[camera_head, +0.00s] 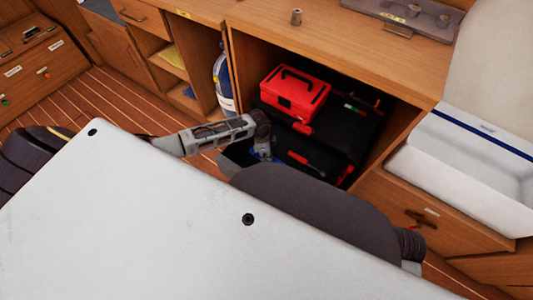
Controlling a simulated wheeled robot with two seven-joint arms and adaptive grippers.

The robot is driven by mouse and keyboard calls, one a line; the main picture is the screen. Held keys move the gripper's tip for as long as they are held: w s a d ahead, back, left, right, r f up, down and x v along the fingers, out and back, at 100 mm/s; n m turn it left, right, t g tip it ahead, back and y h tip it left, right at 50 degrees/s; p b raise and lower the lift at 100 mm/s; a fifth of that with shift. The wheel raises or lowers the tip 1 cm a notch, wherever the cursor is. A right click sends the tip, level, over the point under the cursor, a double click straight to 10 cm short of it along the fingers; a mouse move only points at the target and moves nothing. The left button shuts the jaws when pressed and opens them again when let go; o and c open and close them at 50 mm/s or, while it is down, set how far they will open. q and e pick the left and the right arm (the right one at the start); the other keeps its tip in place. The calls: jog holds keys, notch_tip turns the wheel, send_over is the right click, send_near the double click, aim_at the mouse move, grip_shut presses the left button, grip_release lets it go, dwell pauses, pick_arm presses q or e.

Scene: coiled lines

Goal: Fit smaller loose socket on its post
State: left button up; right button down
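A small grey-brown socket (296,17) stands upright on the wooden counter, left of the socket rail. My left gripper (263,153) points down in front of the open cabinet, below the counter and well away from the socket. It is small and partly hidden, so its fingers cannot be made out. My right gripper is out of view.
The open cabinet below the counter (340,50) holds a red toolbox (295,92) and black cases (330,137). A blue-and-white bottle-like object (223,80) stands at its left. The counter's front half is clear.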

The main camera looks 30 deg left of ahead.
pick_arm(q)
jog(key=o, duration=0.7)
jog(key=shift+r+p, duration=2.55)
jog(key=shift+p, duration=0.3)
jog(key=shift+r, duration=0.1)
jog(key=shift+s+a+r, duration=0.1)
jog(key=shift+a+r, duration=0.15)
jog(key=shift+r, duration=1.7)
jog(key=shift+s+a+r, duration=0.1)
jog(key=shift+a+r, duration=0.1)
jog(key=shift+r, duration=1.75)
jog(key=shift+s+a+r, duration=0.1)
jog(key=shift+a+r, duration=0.15)
jog(key=shift+r, duration=1.7)
